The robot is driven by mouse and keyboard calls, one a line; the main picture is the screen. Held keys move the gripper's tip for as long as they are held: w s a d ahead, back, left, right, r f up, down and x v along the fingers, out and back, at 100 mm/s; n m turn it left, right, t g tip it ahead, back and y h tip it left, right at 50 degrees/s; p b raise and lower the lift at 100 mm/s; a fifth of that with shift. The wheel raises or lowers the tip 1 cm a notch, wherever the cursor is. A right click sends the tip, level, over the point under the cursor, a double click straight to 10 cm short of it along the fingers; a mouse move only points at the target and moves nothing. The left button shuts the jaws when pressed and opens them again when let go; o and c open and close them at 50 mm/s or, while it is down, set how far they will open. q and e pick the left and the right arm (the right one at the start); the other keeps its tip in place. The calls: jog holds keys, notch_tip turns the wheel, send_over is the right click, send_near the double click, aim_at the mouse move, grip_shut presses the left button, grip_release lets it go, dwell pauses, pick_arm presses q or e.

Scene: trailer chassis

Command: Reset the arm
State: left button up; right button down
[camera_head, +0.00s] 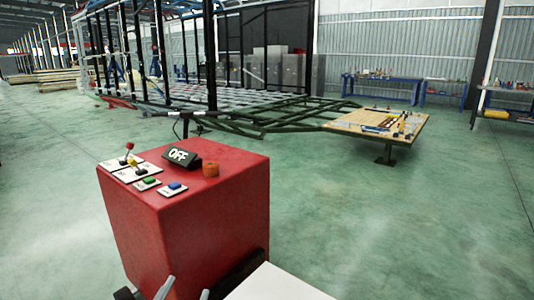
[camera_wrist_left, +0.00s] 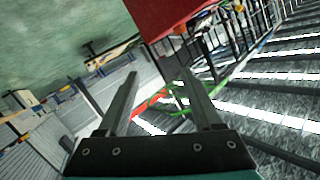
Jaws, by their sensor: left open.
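My left gripper (camera_head: 187,286) shows only by its grey fingertips at the bottom edge of the head view, in front of the lower part of a red control box (camera_head: 205,225). In the left wrist view the left gripper (camera_wrist_left: 160,74) is open, its two long fingers spread with nothing held between them. The red box (camera_wrist_left: 178,14) shows at the top of that view, beyond the fingertips. I cannot tell how far apart they are. My right gripper is not in view.
The box top carries levers (camera_head: 131,160), coloured buttons (camera_head: 149,181), an OFF display (camera_head: 181,157) and an orange knob (camera_head: 211,169). Behind stand a metal trailer frame (camera_head: 235,105) and a wooden table with tools (camera_head: 345,122). Green floor (camera_head: 400,230) is clear to the right.

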pick_arm(q)
jog(key=s+a+f+n+g, duration=0.25)
jog(key=s+f+g, duration=0.95)
jog(key=s+f, duration=0.7)
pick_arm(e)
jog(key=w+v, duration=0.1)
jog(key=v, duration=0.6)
pick_arm(q)
notch_tip(320, 180, down, 18)
jog(key=a+p, duration=0.1)
jog(key=p, duration=0.1)
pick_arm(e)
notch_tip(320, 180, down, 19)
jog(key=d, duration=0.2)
pick_arm(q)
jog(key=s+a+f+p, duration=0.1)
jog(key=s+a+f, duration=0.1)
jog(key=s+f, duration=0.3)
jog(key=s+a+f+g+p, duration=0.1)
jog(key=s+a+f, duration=0.2)
jog(key=s+f, duration=0.3)
jog(key=shift+s+a+f, duration=0.15)
jog(key=shift+a+f, duration=0.05)
jog(key=shift+a, duration=0.1)
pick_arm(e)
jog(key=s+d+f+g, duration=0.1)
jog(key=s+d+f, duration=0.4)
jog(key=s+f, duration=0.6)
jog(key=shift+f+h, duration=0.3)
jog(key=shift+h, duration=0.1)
